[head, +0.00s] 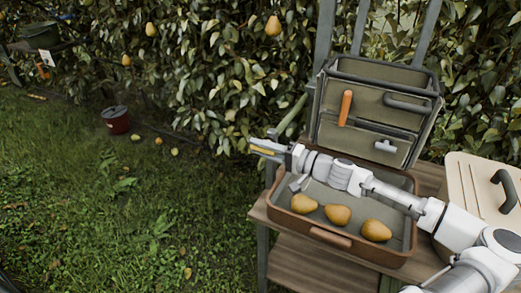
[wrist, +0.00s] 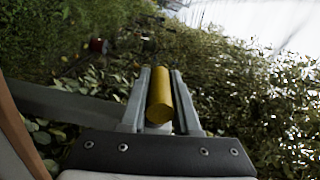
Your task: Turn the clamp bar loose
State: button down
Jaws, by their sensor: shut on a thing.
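My gripper (head: 262,147) reaches past the left edge of the cart, at the upper left of the tray. It is shut on a yellow bar, which looks like the clamp bar. In the wrist view the yellow bar (wrist: 160,95) is a short round cylinder lying lengthwise between the two fingers, one on each side. In the head view only a strip of the yellow bar (head: 266,152) shows between the fingers. What the bar is fixed to is hidden in both views.
A brown tray (head: 330,237) with three pears lies under my arm on a wooden cart (head: 261,212). Behind it stands a grey-green case (head: 365,130) with an orange handle (head: 345,108). A beige lidded box (head: 468,180) is at the right. Leafy branches hang close behind; grass is open at left.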

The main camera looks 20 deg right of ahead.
dwell(0.3)
jog(key=c, duration=0.7)
grip_release()
jog(key=shift+o, duration=0.2)
jog(key=p+v, duration=0.3)
jog(key=v, duration=1.4)
jog(key=shift+p, duration=0.3)
jog(key=shift+s+d+r, duration=0.1)
jog(key=shift+s, duration=0.05)
